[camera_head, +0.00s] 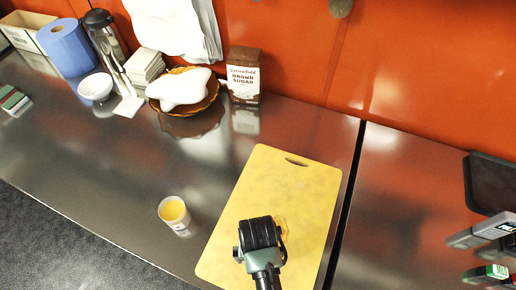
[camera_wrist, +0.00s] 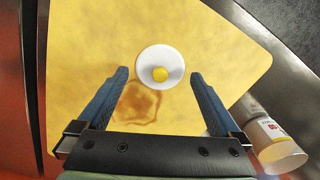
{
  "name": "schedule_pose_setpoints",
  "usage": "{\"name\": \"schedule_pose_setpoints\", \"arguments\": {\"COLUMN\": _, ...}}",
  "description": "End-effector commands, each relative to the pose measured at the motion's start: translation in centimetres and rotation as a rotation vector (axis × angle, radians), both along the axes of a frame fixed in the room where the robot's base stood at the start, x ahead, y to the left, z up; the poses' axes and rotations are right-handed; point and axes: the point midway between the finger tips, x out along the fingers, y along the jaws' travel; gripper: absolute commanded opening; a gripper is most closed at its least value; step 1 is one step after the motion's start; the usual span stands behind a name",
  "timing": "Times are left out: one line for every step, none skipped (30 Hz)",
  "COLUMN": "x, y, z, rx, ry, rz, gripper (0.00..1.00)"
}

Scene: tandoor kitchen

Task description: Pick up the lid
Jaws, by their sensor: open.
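I cannot tell how far above the board the fingertips are. In the head view my arm's end (camera_head: 260,237) covers the lower part of the board (camera_head: 300,185) and hides the lid.
A small cup with yellow at its top (camera_head: 173,212) stands on the steel counter left of the board; it also shows in the wrist view (camera_wrist: 280,155). A brown sugar box (camera_head: 243,76) and a brown bowl (camera_head: 205,100) stand at the back. The counter's left middle is clear.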

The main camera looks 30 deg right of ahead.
Motion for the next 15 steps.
{"name": "schedule_pose_setpoints", "arguments": {"x": -0.05, "y": 0.02, "z": -0.58, "rx": 0.001, "ry": 0.002, "rz": -0.001, "gripper": 1.0}}
{"name": "schedule_pose_setpoints", "arguments": {"x": -0.05, "y": 0.02, "z": -0.86, "rx": 0.001, "ry": 0.002, "rz": -0.001, "gripper": 1.0}}
{"name": "schedule_pose_setpoints", "arguments": {"x": -0.04, "y": 0.01, "z": -1.1, "rx": 0.0, "ry": 0.001, "rz": -0.001, "gripper": 1.0}}
{"name": "schedule_pose_setpoints", "arguments": {"x": -0.03, "y": 0.02, "z": -1.24, "rx": 0.0, "ry": 0.0, "rz": -0.001, "gripper": 1.0}}
{"name": "schedule_pose_setpoints", "arguments": {"x": -0.02, "y": 0.01, "z": -1.34, "rx": 0.0, "ry": 0.0, "rz": -0.001, "gripper": 1.0}}
{"name": "schedule_pose_setpoints", "arguments": {"x": -0.01, "y": 0.01, "z": -1.41, "rx": 0.0, "ry": -0.001, "rz": -0.001, "gripper": 1.0}}
{"name": "schedule_pose_setpoints", "arguments": {"x": 0.0, "y": 0.0, "z": -1.43, "rx": 0.0, "ry": -0.001, "rz": -0.001, "gripper": 1.0}}
{"name": "schedule_pose_setpoints", "arguments": {"x": 0.0, "y": 0.01, "z": -1.43, "rx": 0.0, "ry": -0.001, "rz": -0.001, "gripper": 1.0}}
{"name": "schedule_pose_setpoints", "arguments": {"x": 0.0, "y": 0.01, "z": -1.42, "rx": 0.0, "ry": -0.001, "rz": -0.001, "gripper": 1.0}}
{"name": "schedule_pose_setpoints", "arguments": {"x": 0.01, "y": 0.0, "z": -1.41, "rx": 0.0, "ry": -0.001, "rz": -0.001, "gripper": 1.0}}
{"name": "schedule_pose_setpoints", "arguments": {"x": 0.0, "y": 0.01, "z": -1.41, "rx": 0.0, "ry": -0.001, "rz": -0.001, "gripper": 1.0}}
{"name": "schedule_pose_setpoints", "arguments": {"x": 0.0, "y": 0.01, "z": -1.4, "rx": 0.0, "ry": -0.001, "rz": -0.001, "gripper": 0.96}}
{"name": "schedule_pose_setpoints", "arguments": {"x": 0.0, "y": 0.01, "z": -1.4, "rx": 0.0, "ry": -0.001, "rz": -0.001, "gripper": 0.91}}
{"name": "schedule_pose_setpoints", "arguments": {"x": 0.0, "y": 0.01, "z": -1.39, "rx": 0.0, "ry": -0.001, "rz": -0.001, "gripper": 0.86}}
{"name": "schedule_pose_setpoints", "arguments": {"x": 0.0, "y": 0.01, "z": -1.39, "rx": 0.0, "ry": -0.001, "rz": -0.001, "gripper": 0.78}}
